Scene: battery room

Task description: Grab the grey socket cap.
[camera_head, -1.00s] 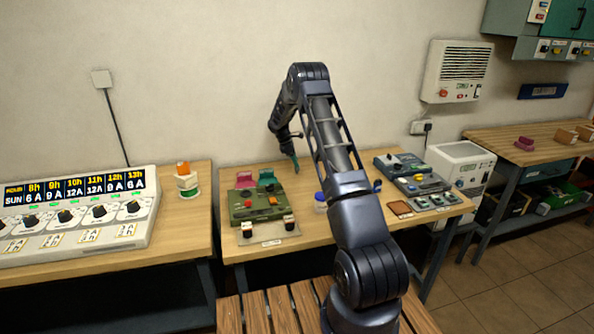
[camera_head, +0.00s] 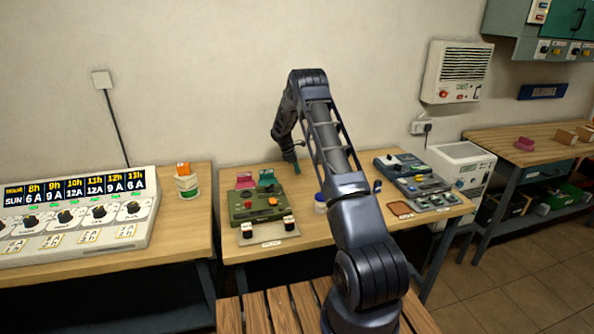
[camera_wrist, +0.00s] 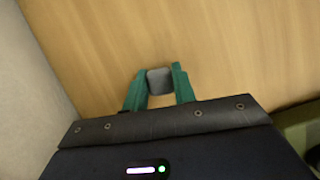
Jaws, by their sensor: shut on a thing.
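The grey socket cap (camera_wrist: 159,81) shows in the wrist view as a small rounded grey block. It sits between the green fingertips of my gripper (camera_wrist: 159,84), which is shut on it. Wooden bench top lies beneath; I cannot tell whether the cap touches it. In the head view my gripper (camera_head: 297,166) is low over the back of the middle bench, and the cap cannot be made out there.
A green device (camera_head: 257,205) stands to the left on the middle bench (camera_head: 300,240). A white jar with a blue lid (camera_head: 320,203) stands near my arm. Several grey modules (camera_head: 420,178) stand to the right. The wall is close behind.

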